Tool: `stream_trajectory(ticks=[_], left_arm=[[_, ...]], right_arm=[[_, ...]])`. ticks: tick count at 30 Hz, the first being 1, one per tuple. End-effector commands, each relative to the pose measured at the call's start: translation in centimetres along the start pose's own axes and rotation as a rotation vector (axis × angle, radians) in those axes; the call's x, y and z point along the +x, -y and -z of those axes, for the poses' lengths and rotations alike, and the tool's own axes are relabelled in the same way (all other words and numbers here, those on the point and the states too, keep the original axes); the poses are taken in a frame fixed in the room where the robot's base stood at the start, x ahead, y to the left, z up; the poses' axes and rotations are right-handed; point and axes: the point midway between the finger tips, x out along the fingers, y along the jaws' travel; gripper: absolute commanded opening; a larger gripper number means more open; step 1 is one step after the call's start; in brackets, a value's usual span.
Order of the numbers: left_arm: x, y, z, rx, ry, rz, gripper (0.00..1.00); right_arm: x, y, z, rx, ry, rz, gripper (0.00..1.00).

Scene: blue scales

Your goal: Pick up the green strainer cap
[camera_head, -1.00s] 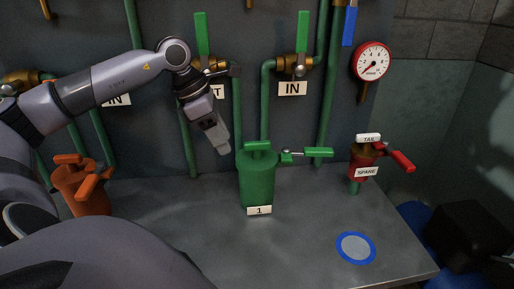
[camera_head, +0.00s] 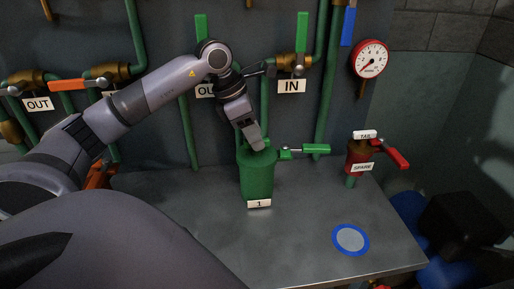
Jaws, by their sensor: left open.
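The green strainer (camera_head: 257,181) stands upright on the grey bench, with a label "1" at its foot. Its green cap (camera_head: 268,155) is at the top, partly hidden behind my left gripper. My left gripper (camera_head: 257,146) is open, pointing down, with its fingertips at the cap's top. I cannot tell whether the fingers touch the cap or straddle its handle. My right gripper is not in view.
A green-handled valve (camera_head: 312,149) sticks out right of the strainer. Pipes and valves line the wall behind.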

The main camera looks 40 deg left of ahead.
Motion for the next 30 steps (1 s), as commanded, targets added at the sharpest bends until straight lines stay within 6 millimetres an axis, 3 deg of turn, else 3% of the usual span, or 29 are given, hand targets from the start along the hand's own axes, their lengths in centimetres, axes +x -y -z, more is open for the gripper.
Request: stream_trajectory(ticks=[4,13,18,30], left_arm=[[2.1,0.1,0.2,-0.002,-0.006,0.005,0.47],[2.7,0.0,0.3,-0.001,-0.005,0.002,0.47],[2.7,0.0,0.3,-0.001,-0.005,0.002,0.0],[2.3,0.0,0.1,0.0,-0.001,0.0,0.0]], right_arm=[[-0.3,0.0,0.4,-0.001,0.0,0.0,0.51],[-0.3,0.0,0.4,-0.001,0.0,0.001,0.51],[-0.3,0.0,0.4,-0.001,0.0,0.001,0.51],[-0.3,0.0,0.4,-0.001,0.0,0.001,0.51]])
